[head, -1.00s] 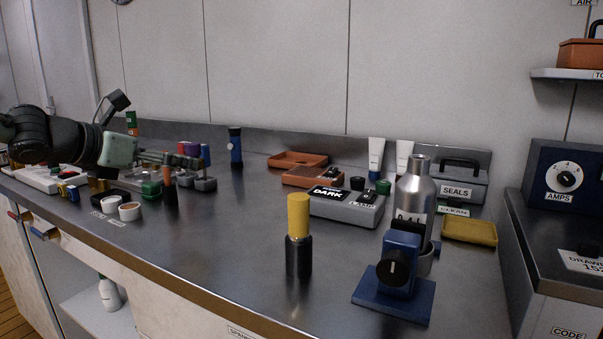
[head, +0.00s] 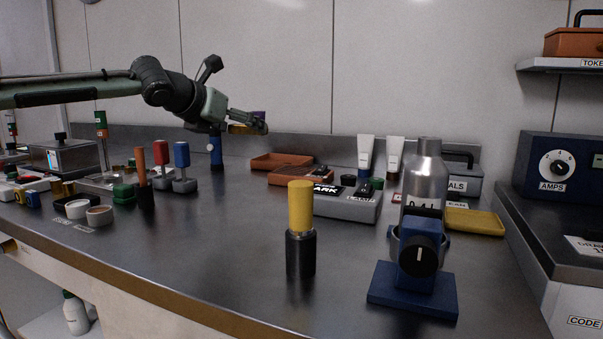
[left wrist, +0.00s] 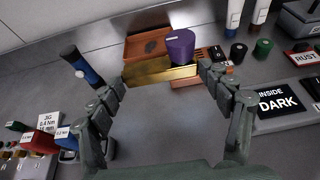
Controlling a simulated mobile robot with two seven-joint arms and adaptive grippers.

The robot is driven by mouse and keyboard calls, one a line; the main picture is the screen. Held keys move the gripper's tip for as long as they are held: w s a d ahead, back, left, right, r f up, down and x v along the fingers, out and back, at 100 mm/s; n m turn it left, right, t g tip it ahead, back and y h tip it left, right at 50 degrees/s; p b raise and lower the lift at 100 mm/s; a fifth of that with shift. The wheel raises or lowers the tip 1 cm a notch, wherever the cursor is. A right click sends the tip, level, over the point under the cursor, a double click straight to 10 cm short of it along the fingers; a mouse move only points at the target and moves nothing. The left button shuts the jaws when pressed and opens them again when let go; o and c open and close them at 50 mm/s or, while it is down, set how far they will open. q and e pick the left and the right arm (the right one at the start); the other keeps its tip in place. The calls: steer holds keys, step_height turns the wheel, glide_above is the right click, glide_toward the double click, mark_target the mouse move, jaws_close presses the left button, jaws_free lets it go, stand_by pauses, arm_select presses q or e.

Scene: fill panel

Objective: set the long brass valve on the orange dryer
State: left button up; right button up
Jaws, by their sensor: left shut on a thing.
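My left gripper (head: 262,124) is shut on the long brass valve (left wrist: 160,74), a brass bar with a purple cap (left wrist: 181,46). It holds the valve up in the air, crosswise between the fingertips (left wrist: 162,82). In the head view the brass (head: 243,129) is partly hidden by the fingers. Two orange things lie on the bench beyond and below: a shallow orange tray (head: 276,162) and a flat orange unit with dark parts on top (head: 290,179). Which one is the dryer I cannot tell for sure. My right gripper is not in view.
A grey box labelled DARK (head: 345,206) stands right of the orange unit. A yellow-topped cylinder (head: 300,205), silver bottle (head: 424,175) and blue stand (head: 415,285) are in front.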

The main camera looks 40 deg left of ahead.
arm_select(q)
steer(key=w+d+f+p, duration=0.1)
steer(key=w+f, duration=0.1)
steer(key=w, duration=0.1)
steer(key=w+f+p, duration=0.2)
steer(key=w, duration=0.2)
steer(key=w+d+f+p, duration=0.1)
steer(key=w+f, duration=0.1)
steer(key=w, duration=0.1)
steer(key=shift+w+d+f, duration=0.25)
steer(key=shift+w+d, duration=0.05)
step_height(320, 180, down, 4)
steer(key=shift+f+b, duration=0.15)
steer(key=shift+b, duration=0.55)
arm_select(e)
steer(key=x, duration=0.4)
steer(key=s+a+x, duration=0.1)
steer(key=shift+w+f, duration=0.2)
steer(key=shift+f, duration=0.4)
arm_select(q)
steer(key=shift+f, duration=0.1)
steer(key=o, duration=1.4)
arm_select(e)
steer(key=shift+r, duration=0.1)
